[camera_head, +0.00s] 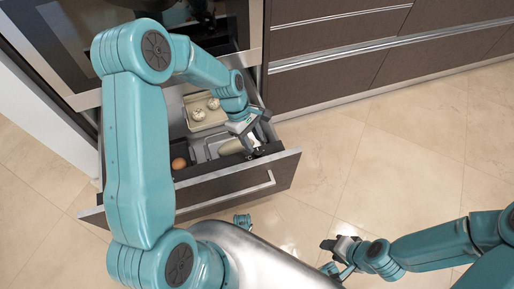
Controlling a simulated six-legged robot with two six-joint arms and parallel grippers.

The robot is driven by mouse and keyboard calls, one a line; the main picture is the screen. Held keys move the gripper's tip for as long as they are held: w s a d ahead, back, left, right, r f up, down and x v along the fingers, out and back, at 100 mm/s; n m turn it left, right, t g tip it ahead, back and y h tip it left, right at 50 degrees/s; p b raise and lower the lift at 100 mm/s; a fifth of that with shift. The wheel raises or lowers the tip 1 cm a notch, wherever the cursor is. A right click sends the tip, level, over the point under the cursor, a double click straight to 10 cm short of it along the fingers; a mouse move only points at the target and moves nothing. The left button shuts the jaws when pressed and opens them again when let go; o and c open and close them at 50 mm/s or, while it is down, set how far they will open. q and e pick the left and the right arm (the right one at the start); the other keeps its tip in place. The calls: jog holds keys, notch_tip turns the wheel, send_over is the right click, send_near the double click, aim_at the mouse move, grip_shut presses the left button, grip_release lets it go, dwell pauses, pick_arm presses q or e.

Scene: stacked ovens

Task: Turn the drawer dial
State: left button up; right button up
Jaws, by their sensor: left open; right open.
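The drawer (222,190) under the oven is pulled open, with a dark front and a metal handle. No dial can be made out on it; my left arm covers part of the drawer and oven. My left gripper (254,138) is open over the right side of the drawer, near its front edge. It is next to a pale oblong item (231,147); whether they touch cannot be told. My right gripper (330,257) is open and empty over the floor, to the right of and nearer than the drawer.
In the drawer are a beige tray (190,121) with round patterned items and a brown round item (179,163). The oven (80,38) stands above. Dark cabinets (330,75) line the back right. The tiled floor (400,150) is clear at right.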

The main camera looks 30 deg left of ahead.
aim_at(258, 151)
pick_arm(q)
jog(key=shift+b+x, duration=0.35)
jog(key=shift+x, duration=1.45)
jog(key=shift+c, duration=0.3)
grip_shut()
